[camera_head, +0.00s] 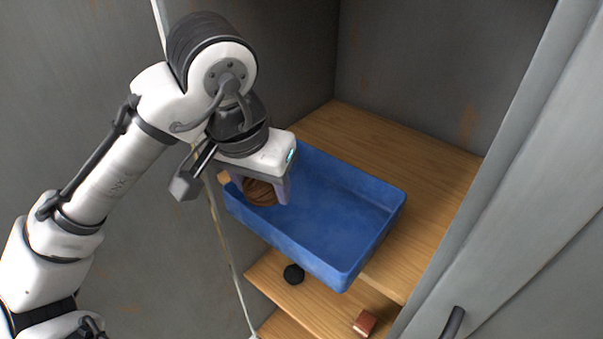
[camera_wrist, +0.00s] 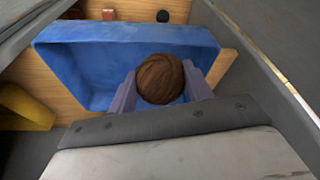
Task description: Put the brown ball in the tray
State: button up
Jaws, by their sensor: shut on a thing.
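The brown ball (camera_head: 261,192) is a round wool ball held between the fingers of my gripper (camera_head: 262,190). In the wrist view the ball (camera_wrist: 160,79) sits between both fingertips. The blue tray (camera_head: 318,256) is a wide, shallow open box on the upper wooden shelf of a cabinet. In the head view my gripper and the ball overlap the tray's left end. In the wrist view the tray (camera_wrist: 80,68) spreads behind and around the ball. I cannot tell whether the ball touches the tray floor. No other thing shows inside the tray.
A black ball (camera_head: 293,274) and a reddish-brown block (camera_head: 364,323) lie on the lower shelf (camera_head: 268,281). Grey cabinet walls stand behind and beside the shelves. A grey door with a dark handle (camera_head: 453,322) is at the right. Bare upper shelf (camera_head: 420,180) shows behind the tray.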

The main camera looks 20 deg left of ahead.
jog(key=p, duration=0.2)
send_over(301, 188)
jog(key=s, duration=0.1)
notch_tip(301, 188, down, 2)
jog(key=shift+f, duration=2.5)
jog(key=shift+f, duration=0.3)
jog(key=o, duration=1)
jog(key=shift+r, duration=0.1)
jog(key=shift+c, duration=0.2)
jog(key=v, duration=0.8)
